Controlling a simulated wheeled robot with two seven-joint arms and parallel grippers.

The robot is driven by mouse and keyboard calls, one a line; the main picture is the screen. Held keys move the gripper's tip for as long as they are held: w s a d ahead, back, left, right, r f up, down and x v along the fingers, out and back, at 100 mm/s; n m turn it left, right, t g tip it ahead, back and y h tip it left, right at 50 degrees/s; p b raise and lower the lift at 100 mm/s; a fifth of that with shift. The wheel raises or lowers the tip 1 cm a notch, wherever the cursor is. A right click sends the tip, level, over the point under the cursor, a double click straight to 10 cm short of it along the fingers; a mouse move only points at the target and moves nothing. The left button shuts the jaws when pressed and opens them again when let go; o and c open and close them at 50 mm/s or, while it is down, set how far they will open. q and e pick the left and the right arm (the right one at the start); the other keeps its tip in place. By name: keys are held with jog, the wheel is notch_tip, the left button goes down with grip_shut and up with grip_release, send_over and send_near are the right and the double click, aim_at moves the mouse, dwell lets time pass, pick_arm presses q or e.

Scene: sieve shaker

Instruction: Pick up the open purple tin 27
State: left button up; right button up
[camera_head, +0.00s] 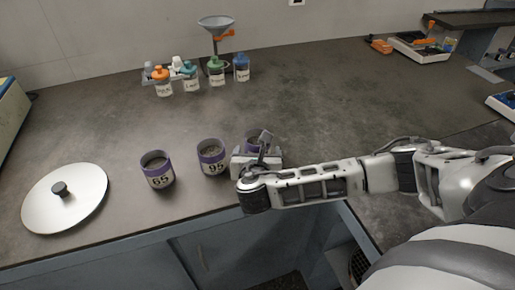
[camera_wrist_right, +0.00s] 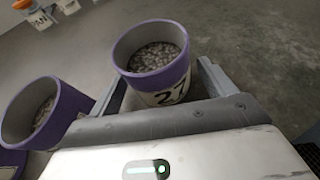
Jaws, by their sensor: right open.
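The open purple tin 27 (camera_wrist_right: 152,83) stands upright in the right wrist view, filled with grey pebble-like grains. In the head view only its upper part (camera_head: 252,135) shows behind my right gripper (camera_head: 258,150). My right gripper is open, with one finger on each side of the tin in the wrist view (camera_wrist_right: 163,76). I cannot tell whether either finger touches it. My left gripper is not in view.
Purple tin 95 (camera_head: 212,160) stands just left of my right gripper, and tin 65 (camera_head: 158,175) farther left. A round metal lid (camera_head: 85,190) lies at the left. Bottles (camera_head: 190,82) and a funnel stand (camera_head: 215,30) are behind.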

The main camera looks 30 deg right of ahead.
jog(key=c, duration=1.1)
jog(key=shift+c, duration=0.2)
jog(key=shift+r, duration=0.15)
